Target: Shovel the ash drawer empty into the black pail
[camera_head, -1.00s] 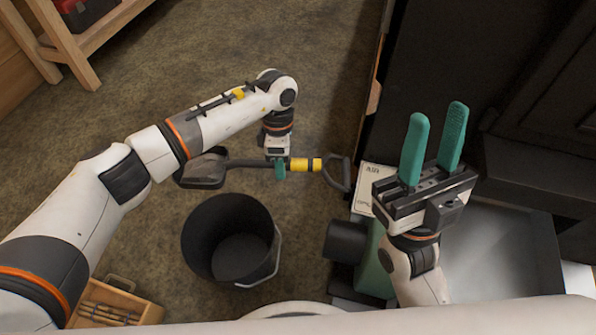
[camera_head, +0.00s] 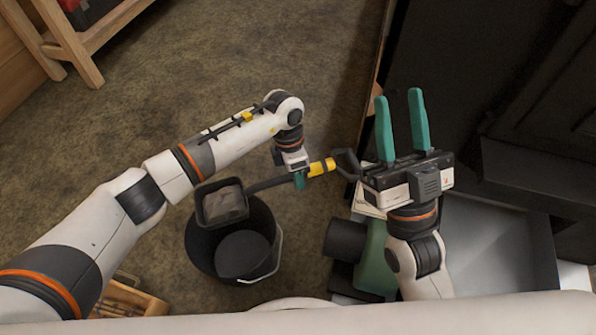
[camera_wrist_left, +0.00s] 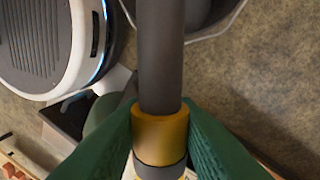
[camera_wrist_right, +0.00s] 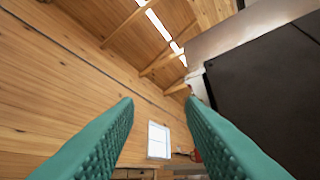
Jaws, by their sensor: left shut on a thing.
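The shovel (camera_head: 262,184) has a dark scoop, a grey shaft with yellow bands and a dark D-handle. My left gripper (camera_head: 299,181) is shut on its shaft; the left wrist view shows the green fingers around the shaft by a yellow band (camera_wrist_left: 160,138). The scoop (camera_head: 222,204) is over the back left rim of the black pail (camera_head: 262,277); a grey-brown patch shows in it, possibly ash. The ash drawer (camera_head: 500,245) is the grey tray at right, partly hidden by my right arm. My right gripper (camera_head: 402,122) is open and empty, fingers pointing up.
A black cabinet-like body (camera_head: 450,70) stands behind the drawer. A green object (camera_head: 376,265) with a dark cylinder (camera_head: 343,240) is between pail and drawer. A wooden tool box (camera_head: 125,298) is at lower left. The floor behind the pail is clear.

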